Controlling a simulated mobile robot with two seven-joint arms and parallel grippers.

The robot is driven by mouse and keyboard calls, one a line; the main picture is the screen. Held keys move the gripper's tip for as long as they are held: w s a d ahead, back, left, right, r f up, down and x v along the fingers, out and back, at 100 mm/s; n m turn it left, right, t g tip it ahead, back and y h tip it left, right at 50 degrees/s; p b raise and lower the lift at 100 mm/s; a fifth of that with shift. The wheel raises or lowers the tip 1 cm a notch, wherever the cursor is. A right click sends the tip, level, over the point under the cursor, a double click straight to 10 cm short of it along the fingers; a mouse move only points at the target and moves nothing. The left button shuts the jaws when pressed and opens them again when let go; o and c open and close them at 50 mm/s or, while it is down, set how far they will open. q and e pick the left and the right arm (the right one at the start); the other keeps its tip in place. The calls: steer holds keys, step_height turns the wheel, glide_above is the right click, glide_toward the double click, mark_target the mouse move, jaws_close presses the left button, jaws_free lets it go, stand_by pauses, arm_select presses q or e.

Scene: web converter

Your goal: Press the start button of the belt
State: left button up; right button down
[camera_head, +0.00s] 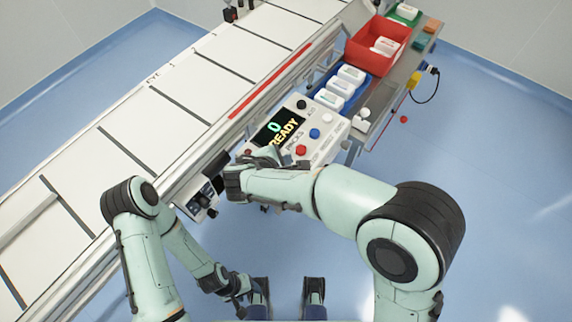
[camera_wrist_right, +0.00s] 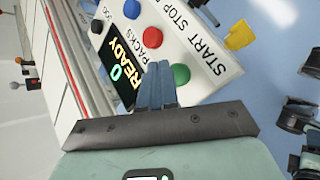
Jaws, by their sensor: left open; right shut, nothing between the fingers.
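The control panel (camera_head: 322,145) is a white sloped box at the belt's side, with a display reading "0 READY" (camera_head: 276,130). In the right wrist view, the green button (camera_wrist_right: 181,74) is by the START lettering (camera_wrist_right: 208,52); my right arm hides it in the head view. A red button (camera_head: 300,150) and a blue button (camera_head: 314,133) follow along the panel. My right gripper (camera_wrist_right: 157,78) is shut and empty over the panel, its fingertips just left of the green button in the wrist view; contact cannot be told. My left gripper (camera_head: 252,289) is open and low, away from the panel.
The white conveyor belt (camera_head: 150,120) runs diagonally along the left. Beyond the panel stand a blue tray (camera_head: 322,104) with white packs and a red bin (camera_head: 359,48) on a side table. Blue floor (camera_head: 490,150) is clear on the right.

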steer(key=shift+f, duration=0.15)
stand_by(0.5)
steer(key=shift+f+b, duration=0.3)
steer(key=shift+b, duration=0.1)
